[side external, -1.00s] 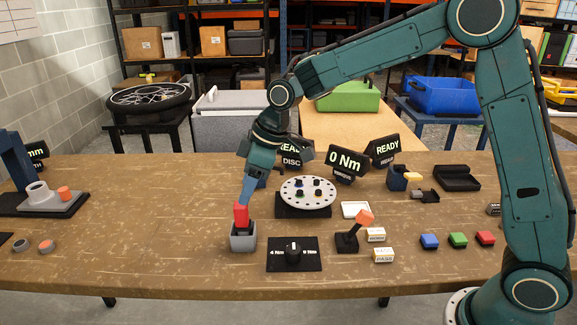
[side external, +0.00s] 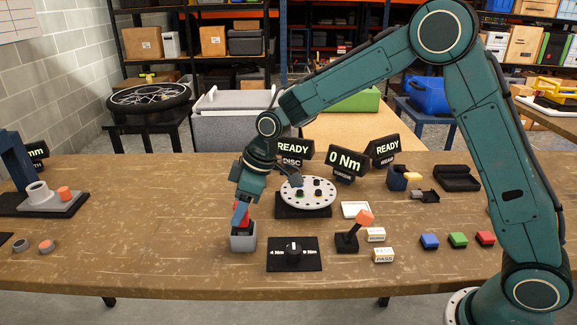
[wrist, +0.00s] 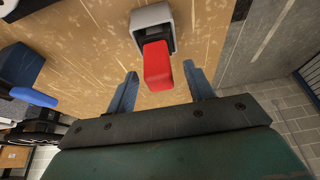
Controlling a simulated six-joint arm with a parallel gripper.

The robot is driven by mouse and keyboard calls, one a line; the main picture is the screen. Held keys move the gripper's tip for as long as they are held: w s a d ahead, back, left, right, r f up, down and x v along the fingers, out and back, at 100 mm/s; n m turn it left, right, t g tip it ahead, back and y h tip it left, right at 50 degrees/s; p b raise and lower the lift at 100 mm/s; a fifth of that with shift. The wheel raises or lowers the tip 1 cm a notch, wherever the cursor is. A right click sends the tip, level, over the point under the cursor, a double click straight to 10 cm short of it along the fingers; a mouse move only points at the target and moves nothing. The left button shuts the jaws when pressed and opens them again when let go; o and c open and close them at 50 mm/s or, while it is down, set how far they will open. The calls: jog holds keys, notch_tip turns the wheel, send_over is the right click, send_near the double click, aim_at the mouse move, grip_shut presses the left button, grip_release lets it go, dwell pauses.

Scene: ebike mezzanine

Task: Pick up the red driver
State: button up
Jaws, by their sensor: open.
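The red driver (side external: 247,218) stands in a grey holder (side external: 243,239) on the table, left of the black dial panel. In the side external view my gripper (side external: 239,214) is low at the driver and partly covers it. In the wrist view the red driver (wrist: 157,66) rises from the grey holder (wrist: 152,20). My gripper (wrist: 160,82) is open, with one blue finger to each side of the driver and a gap showing on both sides. The driver's lower part is hidden in the holder.
A round disc stand (side external: 308,193) is close behind and right of my gripper. A black dial panel (side external: 294,261) and an orange-topped lever (side external: 347,241) stand to the right. The table (side external: 150,225) left of the holder is clear.

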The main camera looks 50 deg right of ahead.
jog(key=shift+c, duration=0.4)
jog(key=c, duration=1)
jog(key=shift+r, duration=0.1)
notch_tip(320, 180, up, 20)
dwell(0.3)
dwell(0.4)
